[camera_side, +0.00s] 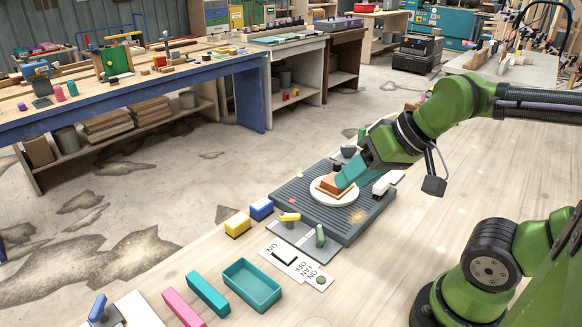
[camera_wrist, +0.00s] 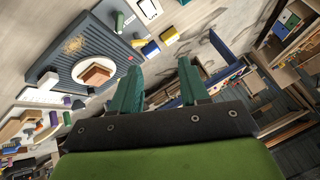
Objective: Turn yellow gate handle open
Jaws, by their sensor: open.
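The yellow gate handle (camera_side: 289,217) sits on a grey plate (camera_side: 296,238) at the near left end of the dark ribbed board. In the wrist view the yellow handle (camera_wrist: 138,43) shows small at the upper middle. A green handle (camera_side: 320,236) stands upright beside it, also seen in the wrist view (camera_wrist: 119,22). My gripper (camera_side: 347,180) has teal fingers and appears over the ribbed board, right of and behind the yellow handle. In the wrist view my gripper (camera_wrist: 160,72) is open with nothing between its fingers, apart from both handles.
A brown block (camera_wrist: 97,72) lies on a white disc on the ribbed board (camera_side: 352,231), near my fingers. Yellow (camera_side: 237,225) and blue (camera_side: 261,209) blocks lie left of the handles. Label cards (camera_side: 290,262) and a teal tray (camera_side: 251,285) lie in front. Bare wood shows right of the tray.

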